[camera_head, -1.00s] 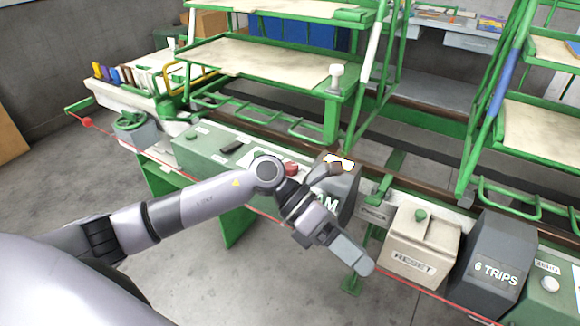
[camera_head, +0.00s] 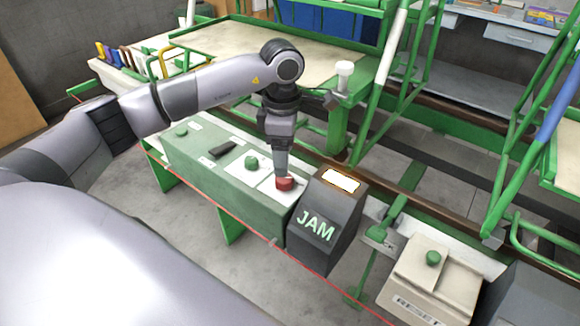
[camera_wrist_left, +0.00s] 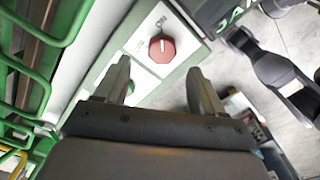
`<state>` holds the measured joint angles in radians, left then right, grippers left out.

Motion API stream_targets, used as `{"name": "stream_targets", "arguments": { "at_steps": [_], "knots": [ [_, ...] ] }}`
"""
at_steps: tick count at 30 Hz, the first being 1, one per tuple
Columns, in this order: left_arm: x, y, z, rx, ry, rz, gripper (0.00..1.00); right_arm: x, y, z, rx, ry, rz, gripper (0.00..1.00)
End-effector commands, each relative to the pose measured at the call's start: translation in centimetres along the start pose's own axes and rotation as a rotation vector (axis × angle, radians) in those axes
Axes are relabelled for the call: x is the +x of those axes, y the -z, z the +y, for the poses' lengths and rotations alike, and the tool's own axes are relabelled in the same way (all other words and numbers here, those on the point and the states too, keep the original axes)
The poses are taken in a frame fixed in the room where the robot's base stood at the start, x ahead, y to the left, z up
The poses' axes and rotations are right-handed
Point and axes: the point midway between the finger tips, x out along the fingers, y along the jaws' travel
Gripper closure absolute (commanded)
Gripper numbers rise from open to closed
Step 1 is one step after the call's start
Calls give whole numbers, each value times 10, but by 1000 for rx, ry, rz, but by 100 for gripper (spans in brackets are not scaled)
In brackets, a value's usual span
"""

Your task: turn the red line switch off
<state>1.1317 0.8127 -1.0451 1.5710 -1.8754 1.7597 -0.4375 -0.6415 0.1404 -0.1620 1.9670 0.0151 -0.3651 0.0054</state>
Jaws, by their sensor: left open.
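The red line switch (camera_head: 285,183) is a round knob on a white plate near the right end of the green control box (camera_head: 213,172). In the left wrist view the red switch (camera_wrist_left: 162,48) shows a white mark across its face, with small lettering beside it. My left gripper (camera_head: 283,172) points down just above the switch in the head view. In the left wrist view the open, empty fingers of my left gripper (camera_wrist_left: 162,80) are spread, with the switch beyond their tips, nearer the left finger.
A dark JAM box (camera_head: 318,225) with a lit top stands right beside the switch. A beige RESET box (camera_head: 430,280) is farther right. A green knob (camera_head: 252,163) and a black handle (camera_head: 222,149) sit left of the switch. A green rack post (camera_head: 338,130) rises behind.

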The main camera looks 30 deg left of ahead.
Motion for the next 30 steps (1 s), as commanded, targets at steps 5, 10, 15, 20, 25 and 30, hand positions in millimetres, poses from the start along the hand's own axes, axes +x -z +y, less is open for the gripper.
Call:
{"name": "stream_targets", "arguments": {
  "at_steps": [5, 10, 15, 20, 25, 30],
  "knots": [
    [29, 0, -1, 1, 6, 2, 31, -3, -10, -1, 1, 1, -24, 57],
    [52, 0, -1, 0, 4, 0, 31, -3, -12, -1, 0, 0, -27, 57],
    [62, 0, -1, 0, 2, -1, 31, -3, -10, 0, -1, 0, -25, 57],
    [62, 0, -1, 1, 2, -1, 31, -2, -8, 0, -1, -1, -20, 57],
    [62, -1, -1, 1, 2, -1, 60, -2, -6, 0, -2, -1, -14, 57],
    [62, -1, -1, 1, 2, -2, 87, -2, -5, 0, -2, -1, -13, 57]
  ]
}}
